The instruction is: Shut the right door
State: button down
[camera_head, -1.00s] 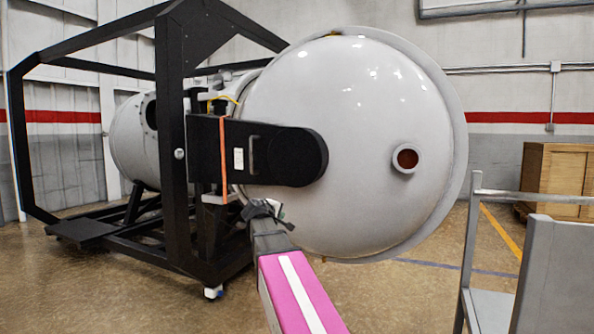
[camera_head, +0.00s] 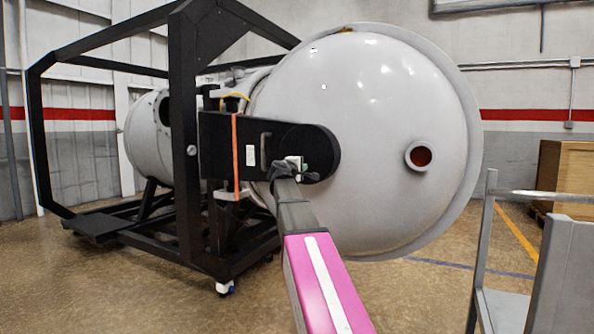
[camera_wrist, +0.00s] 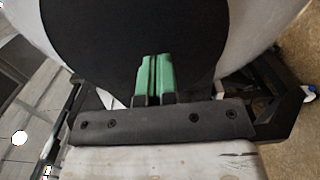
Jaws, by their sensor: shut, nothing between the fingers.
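The right door (camera_head: 370,130) is a large light-grey dome with a rim and a small round port (camera_head: 421,156). It is carried by a black hinge arm (camera_head: 225,135) with a rounded end. The dome faces me and hides what lies behind it; I cannot tell how wide it stands open. My gripper (camera_head: 305,168) is in front of the rounded end of the hinge arm. In the wrist view its green fingers (camera_wrist: 154,78) are together and empty, pointing at the black surface (camera_wrist: 120,40). I cannot tell whether they touch it.
A black frame (camera_head: 183,120) holds the furnace body (camera_head: 148,130) at the left. A grey metal cart (camera_head: 565,275) stands close at the right, with a wooden crate (camera_head: 570,170) behind it. Open floor (camera_head: 425,300) lies between door and cart.

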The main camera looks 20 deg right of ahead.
aim_at(312, 165)
jog(key=x, duration=0.6)
jog(key=shift+w+d+f, duration=0.1)
